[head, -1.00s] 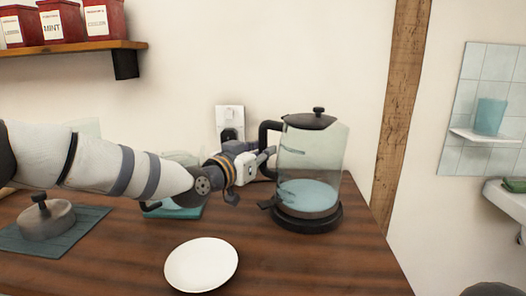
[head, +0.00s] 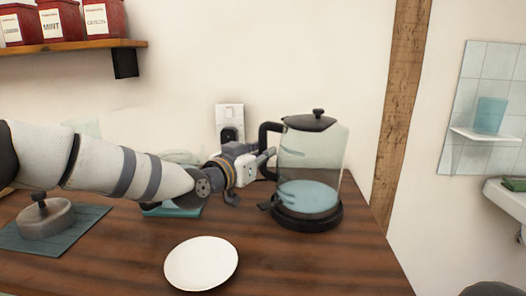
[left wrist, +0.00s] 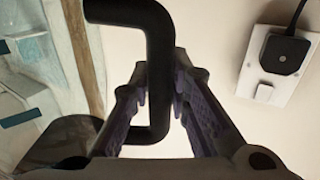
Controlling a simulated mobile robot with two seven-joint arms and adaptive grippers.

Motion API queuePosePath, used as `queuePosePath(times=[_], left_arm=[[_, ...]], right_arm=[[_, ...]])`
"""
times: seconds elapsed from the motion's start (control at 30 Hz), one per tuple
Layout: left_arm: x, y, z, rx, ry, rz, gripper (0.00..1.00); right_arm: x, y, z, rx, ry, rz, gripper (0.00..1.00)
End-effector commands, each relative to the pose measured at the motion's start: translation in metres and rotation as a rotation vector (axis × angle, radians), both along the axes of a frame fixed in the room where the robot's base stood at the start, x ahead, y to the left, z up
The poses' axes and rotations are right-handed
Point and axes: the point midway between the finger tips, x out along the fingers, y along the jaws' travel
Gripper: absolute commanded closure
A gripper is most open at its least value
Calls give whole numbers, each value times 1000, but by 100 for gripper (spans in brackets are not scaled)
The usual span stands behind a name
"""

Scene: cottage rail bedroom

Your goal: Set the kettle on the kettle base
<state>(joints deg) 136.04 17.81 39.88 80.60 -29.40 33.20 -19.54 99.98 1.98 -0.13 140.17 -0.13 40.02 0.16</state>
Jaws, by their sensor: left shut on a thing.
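The kettle (head: 312,160) is a glass jug with a black lid, a black handle and some water inside. It stands upright at the right of the wooden counter, over the round black kettle base (head: 325,222). Its bottom appears to rest on the base; I cannot tell whether it is fully seated. My left gripper (head: 266,156) reaches in from the left and is shut on the kettle's handle. In the left wrist view, the black handle (left wrist: 158,70) passes between the fingers (left wrist: 155,105). My right gripper is out of view.
A white plate (head: 201,263) lies at the counter's front. Glassware partly shows behind my arm. A wall socket (head: 230,118) with a plug is behind the gripper. Red tins (head: 60,20) stand on a shelf above.

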Motion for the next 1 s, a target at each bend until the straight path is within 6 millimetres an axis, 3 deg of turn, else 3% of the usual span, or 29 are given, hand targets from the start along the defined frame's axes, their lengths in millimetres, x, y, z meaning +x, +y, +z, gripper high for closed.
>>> queuePosePath(times=[0.43, 0.47, 0.5, 0.8, 1.0], left_arm=[[0, 0, -5, -5, -4, 1, 100], [0, 0, -5, -5, -4, 1, 79], [0, 0, -5, -5, -4, 1, 75], [-2, 1, -8, 4, 2, -1, 75], [-20, 10, 0, 3, -6, -1, 75]], right_arm=[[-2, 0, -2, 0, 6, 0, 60], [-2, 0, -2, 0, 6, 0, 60], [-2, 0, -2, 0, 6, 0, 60], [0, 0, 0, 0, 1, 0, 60], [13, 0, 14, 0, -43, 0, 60]])
